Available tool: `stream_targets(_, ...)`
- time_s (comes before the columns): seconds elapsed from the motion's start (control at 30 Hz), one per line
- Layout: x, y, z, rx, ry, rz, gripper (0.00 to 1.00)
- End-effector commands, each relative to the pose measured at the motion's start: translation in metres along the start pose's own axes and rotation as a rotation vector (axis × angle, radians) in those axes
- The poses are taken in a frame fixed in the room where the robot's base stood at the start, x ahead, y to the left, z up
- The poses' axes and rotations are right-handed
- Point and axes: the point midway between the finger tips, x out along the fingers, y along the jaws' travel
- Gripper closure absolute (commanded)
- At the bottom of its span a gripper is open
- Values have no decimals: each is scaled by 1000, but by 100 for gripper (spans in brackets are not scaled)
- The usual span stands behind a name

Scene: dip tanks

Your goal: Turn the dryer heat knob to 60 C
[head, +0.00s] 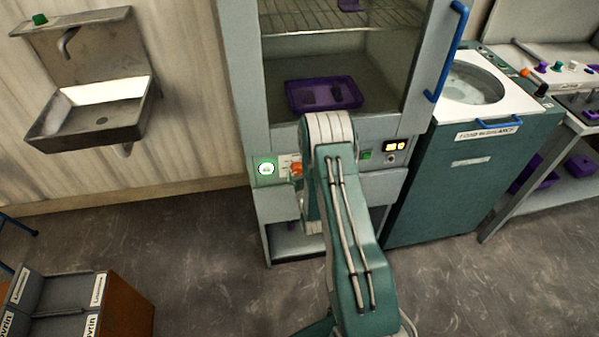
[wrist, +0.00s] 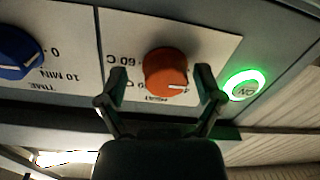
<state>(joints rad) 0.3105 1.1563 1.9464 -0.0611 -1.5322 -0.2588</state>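The orange heat knob (wrist: 165,70) is on the dryer's control panel, upside down in the wrist view. Its white pointer line faces right, toward a partly hidden mark. The "60 C" label (wrist: 124,58) is at its upper left. My gripper (wrist: 161,80) is open, with one finger on each side of the knob and visible gaps to both. Whether the knob lies between the tips in depth is hard to tell. In the head view the knob (head: 297,169) shows at the left edge of my arm, which hides the gripper. The dryer (head: 240,90) stands ahead.
A green-lit ON button (wrist: 244,85) is close beside my right finger in the wrist view. A blue time knob (wrist: 18,52) is at the left. A purple tray (head: 290,98) is inside the dryer. A sink (head: 120,125) hangs left; a teal tank (head: 460,185) stands right.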

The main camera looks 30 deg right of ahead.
Motion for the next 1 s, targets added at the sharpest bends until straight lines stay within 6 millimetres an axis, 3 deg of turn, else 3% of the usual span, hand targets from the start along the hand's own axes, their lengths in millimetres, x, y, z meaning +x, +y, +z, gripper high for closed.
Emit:
stream_targets(0.03,0,-1,0,-1,1,-1,48)
stream_targets(0.13,0,-1,-1,-1,1,0,93)
stream_targets(0.17,0,-1,-1,-1,1,0,96)
stream_targets(0.57,1,-1,-2,41,6,-3,95)
stream_targets(1.0,2,-1,-2,360,18,0,95)
